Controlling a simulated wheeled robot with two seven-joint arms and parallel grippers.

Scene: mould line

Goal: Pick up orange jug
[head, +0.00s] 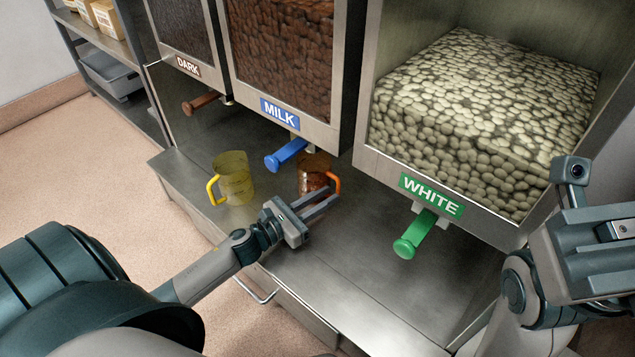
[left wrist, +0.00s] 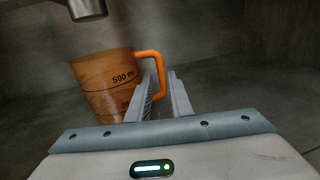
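The orange jug (head: 313,172) is see-through and stands upright on the steel counter below the MILK dispenser. Its orange handle (head: 334,183) faces right. In the left wrist view the jug (left wrist: 104,85) shows "500 ml" marks, with its handle (left wrist: 158,66) by the fingertips. My left gripper (head: 326,202) is open, its two fingers pointing at the handle. In the left wrist view the handle's lower part lies at the gap between the fingertips (left wrist: 161,75); contact cannot be told. My right gripper (head: 605,245) is partly in view at the right edge; its fingers are not clear.
A yellow jug (head: 234,178) stands left of the orange jug. The blue MILK handle (head: 286,154) is close above, and a green handle (head: 414,234) hangs under the WHITE bin. The counter (head: 350,255) is clear in front. A shelf (head: 110,75) stands at the far left.

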